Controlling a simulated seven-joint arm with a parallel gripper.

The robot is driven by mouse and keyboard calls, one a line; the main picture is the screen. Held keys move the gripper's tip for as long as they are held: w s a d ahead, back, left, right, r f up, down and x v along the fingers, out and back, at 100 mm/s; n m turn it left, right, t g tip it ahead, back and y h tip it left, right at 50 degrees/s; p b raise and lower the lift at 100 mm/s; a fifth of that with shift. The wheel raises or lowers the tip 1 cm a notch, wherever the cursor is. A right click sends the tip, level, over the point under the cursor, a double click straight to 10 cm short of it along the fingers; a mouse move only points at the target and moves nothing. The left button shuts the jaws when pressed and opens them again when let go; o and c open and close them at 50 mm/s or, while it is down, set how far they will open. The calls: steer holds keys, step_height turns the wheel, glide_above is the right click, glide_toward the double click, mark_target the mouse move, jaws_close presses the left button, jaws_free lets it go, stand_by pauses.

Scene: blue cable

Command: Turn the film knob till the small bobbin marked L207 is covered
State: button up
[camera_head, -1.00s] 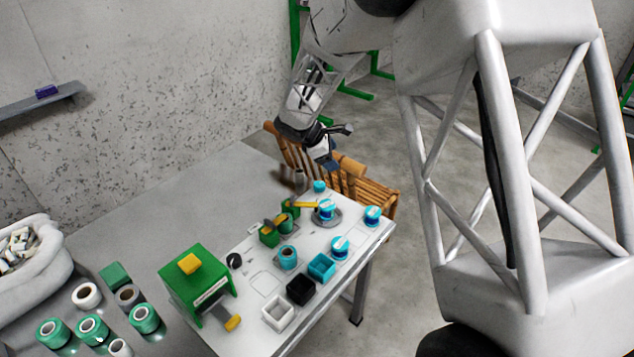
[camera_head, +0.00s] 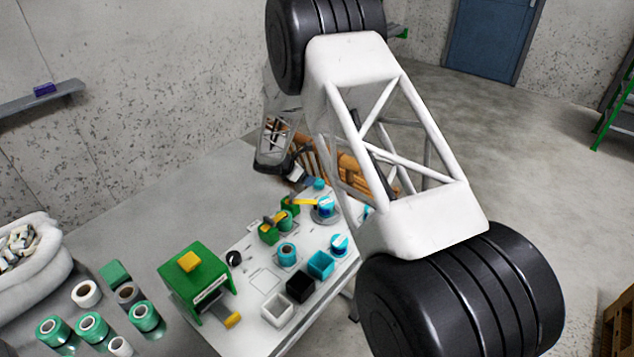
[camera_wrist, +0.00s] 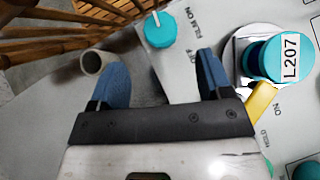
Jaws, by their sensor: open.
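The film knob (camera_wrist: 159,30) is a teal cap with a white pointer line, beside printed words that seem to read FILM ON and OFF. It shows small in the head view (camera_head: 319,184). The small bobbin marked L207 (camera_wrist: 275,60) is teal and blue, with its label plainly readable, on a round grey plate; it also shows in the head view (camera_head: 325,206). My gripper (camera_wrist: 163,75) is open with nothing between its blue fingers. In the wrist picture the knob lies beyond the fingertips, between their lines; I see no contact. In the head view my arm partly hides the bench.
A yellow lever (camera_wrist: 262,101) lies close beside the bobbin plate. A wooden chair (camera_wrist: 50,45) stands beyond the bench edge. The bench (camera_head: 245,310) also carries a green box (camera_head: 205,270), a black bin (camera_head: 300,288), a white bin (camera_head: 277,311) and a teal bin (camera_head: 320,264).

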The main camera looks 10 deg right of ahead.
mark_target(318, 181)
steer(key=shift+d, duration=0.1)
steer(key=shift+x, duration=3.8)
steer(key=c, duration=0.9)
